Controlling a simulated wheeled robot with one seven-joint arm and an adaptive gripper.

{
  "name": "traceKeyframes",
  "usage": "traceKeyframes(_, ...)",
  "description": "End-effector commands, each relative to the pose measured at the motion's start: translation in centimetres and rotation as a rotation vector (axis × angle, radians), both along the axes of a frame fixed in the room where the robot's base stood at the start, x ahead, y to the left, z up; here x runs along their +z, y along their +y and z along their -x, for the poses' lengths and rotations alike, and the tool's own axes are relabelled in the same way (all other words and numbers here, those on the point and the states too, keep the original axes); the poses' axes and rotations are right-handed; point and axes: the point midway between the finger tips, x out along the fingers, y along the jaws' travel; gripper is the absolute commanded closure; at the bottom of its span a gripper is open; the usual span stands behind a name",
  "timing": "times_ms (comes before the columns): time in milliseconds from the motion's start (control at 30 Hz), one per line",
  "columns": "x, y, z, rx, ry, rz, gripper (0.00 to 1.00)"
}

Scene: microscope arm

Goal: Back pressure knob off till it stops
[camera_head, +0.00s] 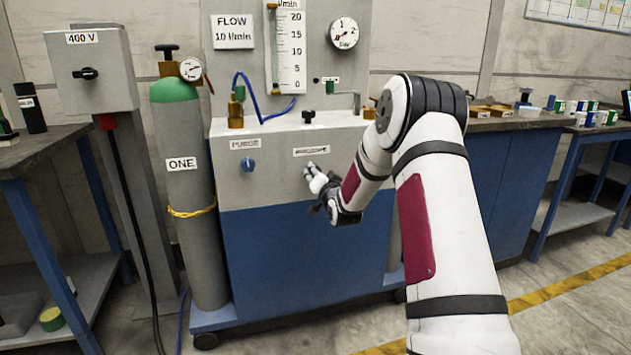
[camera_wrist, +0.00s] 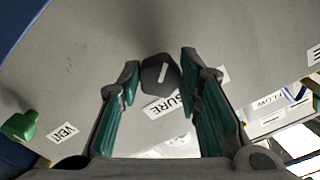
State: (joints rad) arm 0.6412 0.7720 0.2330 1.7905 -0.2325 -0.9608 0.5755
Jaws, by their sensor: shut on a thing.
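The pressure knob is a dark grey knob with a white pointer line; it shows in the wrist view (camera_wrist: 160,76) on the grey panel, beside a white label partly readable as "SURE". My gripper (camera_wrist: 160,72) has a finger on each side of the knob and is shut on it. The pointer line stands slightly tilted in the wrist picture. In the head view my gripper (camera_head: 312,175) is at the front of the grey and blue cabinet, below a white label (camera_head: 311,151); the knob is hidden there by my gripper.
A blue purge knob (camera_head: 248,165) is left of my gripper. A green knob (camera_wrist: 21,126) by a "VENT" label shows in the wrist view. A gas cylinder (camera_head: 186,190) stands left of the cabinet (camera_head: 290,265). A round dial gauge (camera_head: 344,33) is above.

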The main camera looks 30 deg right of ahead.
Motion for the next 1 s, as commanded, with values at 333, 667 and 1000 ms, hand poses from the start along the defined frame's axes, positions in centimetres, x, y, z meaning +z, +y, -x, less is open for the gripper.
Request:
traceKeyframes(333,-0.32,0.08,0.03,0.002,0.030,0.086,0.96)
traceKeyframes(667,-0.31,0.06,0.05,0.002,0.033,0.092,0.96)
traceKeyframes(1000,-0.20,0.02,0.02,0.001,0.031,0.092,0.48)
